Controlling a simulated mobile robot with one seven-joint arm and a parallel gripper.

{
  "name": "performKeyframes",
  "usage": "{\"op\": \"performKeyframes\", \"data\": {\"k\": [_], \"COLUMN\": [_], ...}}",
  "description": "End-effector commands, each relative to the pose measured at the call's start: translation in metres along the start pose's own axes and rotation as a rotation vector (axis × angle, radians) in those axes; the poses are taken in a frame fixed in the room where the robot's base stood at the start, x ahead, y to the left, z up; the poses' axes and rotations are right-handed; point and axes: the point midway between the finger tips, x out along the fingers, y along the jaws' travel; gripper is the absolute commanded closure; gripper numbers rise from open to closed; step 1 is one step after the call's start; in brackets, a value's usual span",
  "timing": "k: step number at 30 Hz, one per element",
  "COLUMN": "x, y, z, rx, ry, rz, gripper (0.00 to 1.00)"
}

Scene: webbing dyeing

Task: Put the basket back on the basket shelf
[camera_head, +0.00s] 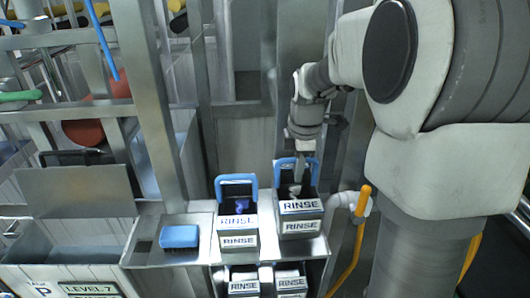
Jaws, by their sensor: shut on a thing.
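The right basket (300,208) is a dark open box with a white RINSE label and a blue handle. My gripper (299,178) points down at this basket and is shut on its blue handle; the arm and fingers partly hide the grip. The basket is upright over the right part of the metal basket shelf (318,246), above a second RINSE label. I cannot tell whether its bottom touches the shelf. A matching left basket (237,220) with a blue handle stands close beside it on the left.
A blue block (179,237) lies on the metal ledge left of the baskets. More RINSE-labelled boxes (243,286) show below. A yellow pipe (353,240) runs just right of the shelf. Steel posts (147,90) and an open metal tank (70,240) stand at left.

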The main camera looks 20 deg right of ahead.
Motion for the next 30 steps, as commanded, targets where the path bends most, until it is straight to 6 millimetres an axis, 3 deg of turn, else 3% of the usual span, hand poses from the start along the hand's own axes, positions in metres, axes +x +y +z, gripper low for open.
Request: {"op": "performKeyframes", "data": {"k": [5, 12, 24, 25, 30], "x": [0.010, 0.041, 0.048, 0.048, 0.047], "y": [0.005, -0.002, -0.003, -0.003, -0.003], "z": [0.001, 0.001, 0.001, 0.001, 0.001], "rx": [0.000, -0.001, 0.000, 0.000, 0.000], "ry": [0.000, -0.001, -0.001, -0.001, -0.001], "rz": [-0.002, -0.002, 0.001, -0.001, -0.001], "gripper": [1.00, 1.00, 1.00, 0.80, 0.52]}}
